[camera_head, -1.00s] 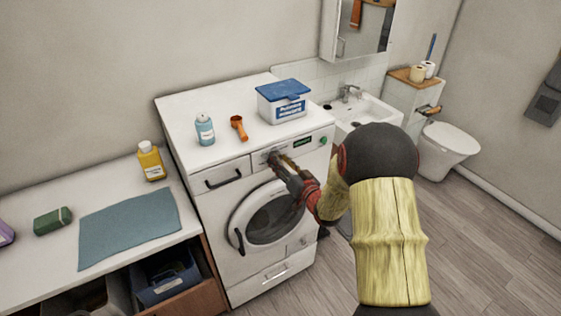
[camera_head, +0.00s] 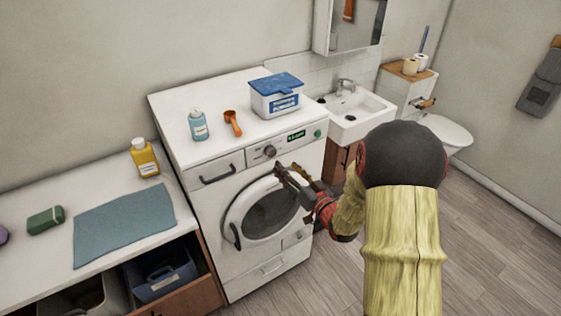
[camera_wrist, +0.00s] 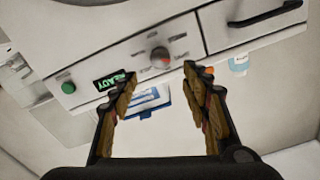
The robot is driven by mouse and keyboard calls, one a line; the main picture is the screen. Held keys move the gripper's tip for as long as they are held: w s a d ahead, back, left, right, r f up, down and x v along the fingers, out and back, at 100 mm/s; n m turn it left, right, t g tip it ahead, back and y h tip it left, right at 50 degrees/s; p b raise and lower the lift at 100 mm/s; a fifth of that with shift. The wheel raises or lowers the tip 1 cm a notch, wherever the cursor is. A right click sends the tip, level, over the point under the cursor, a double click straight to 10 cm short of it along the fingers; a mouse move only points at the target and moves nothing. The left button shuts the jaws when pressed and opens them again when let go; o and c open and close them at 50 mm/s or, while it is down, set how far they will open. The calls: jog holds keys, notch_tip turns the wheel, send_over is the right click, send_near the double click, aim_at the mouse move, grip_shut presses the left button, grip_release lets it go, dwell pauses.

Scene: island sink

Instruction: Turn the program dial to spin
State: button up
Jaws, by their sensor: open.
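The washing machine (camera_head: 235,240) stands in the middle of the head view. Its program dial (camera_head: 270,151) is a grey knob with a red mark, on the front panel left of a lit display (camera_head: 296,135). In the wrist view, which is turned over, the dial (camera_wrist: 160,55) lies beyond the fingertips and the display (camera_wrist: 113,82) seems to read READY. The labels around the dial are too small to read. My gripper (camera_head: 288,168) is open and empty, in front of the machine just below and right of the dial, apart from it.
A green button (camera_head: 318,134) sits right of the display. On top of the machine are a blue bottle (camera_head: 198,125), an orange scoop (camera_head: 233,123) and a blue-lidded box (camera_head: 276,97). A drawer handle (camera_head: 217,175) juts out left of the dial; the round door (camera_head: 265,210) lies below.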

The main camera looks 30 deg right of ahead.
jog(key=shift+s, duration=1.6)
jog(key=s+d+f+g+h, duration=0.1)
jog(key=s+d+f+g, duration=0.15)
jog(key=f, duration=0.35)
jog(key=s+d+f+g+h, duration=0.2)
jog(key=f+g, duration=0.2)
jog(key=f, duration=0.2)
jog(key=s+d+f+g+h, duration=0.1)
jog(key=s+d+g, duration=0.1)
jog(key=s+g, duration=0.5)
jog(key=s+a+r+n+y, duration=0.1)
jog(key=s+a+r, duration=0.3)
jog(key=a+r, duration=0.4)
jog(key=s+a+r+n+y, duration=0.1)
jog(key=s+a+r, duration=0.4)
jog(key=a+r, duration=0.4)
jog(key=s+a+r+n+t+y, duration=0.1)
jog(key=s+a+r, duration=0.4)
jog(key=a+r, duration=0.3)
jog(key=shift+a+r+n, duration=0.15)
jog(key=shift+a+n, duration=0.15)
jog(key=shift+a, duration=0.4)
